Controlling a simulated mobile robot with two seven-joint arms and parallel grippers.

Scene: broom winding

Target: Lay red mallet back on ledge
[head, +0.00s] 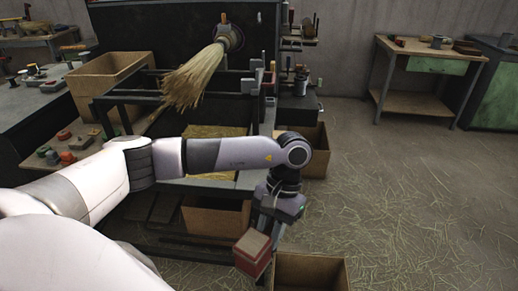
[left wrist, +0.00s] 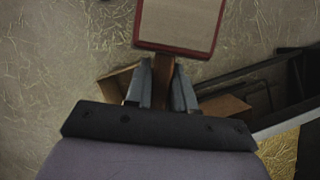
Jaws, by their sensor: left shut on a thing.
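The red mallet (head: 253,252) has a block-shaped head with red sides and a paler face. My left gripper (head: 271,226) is shut on its wooden handle and holds it in the air, low at the front right of the winding machine. In the left wrist view the mallet head (left wrist: 180,24) is beyond the fingertips, with the handle (left wrist: 163,92) between the fingers. Which surface is the ledge is not clear; a narrow shelf (head: 298,104) with small items runs along the machine's right side. My right gripper is not in view.
A straw broom (head: 196,78) is on the dark machine. A cardboard box (head: 308,271) stands on the floor just below the mallet, and another box (head: 215,217) is under the machine. The straw-strewn floor (head: 410,210) to the right is open. A workbench (head: 425,92) stands behind.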

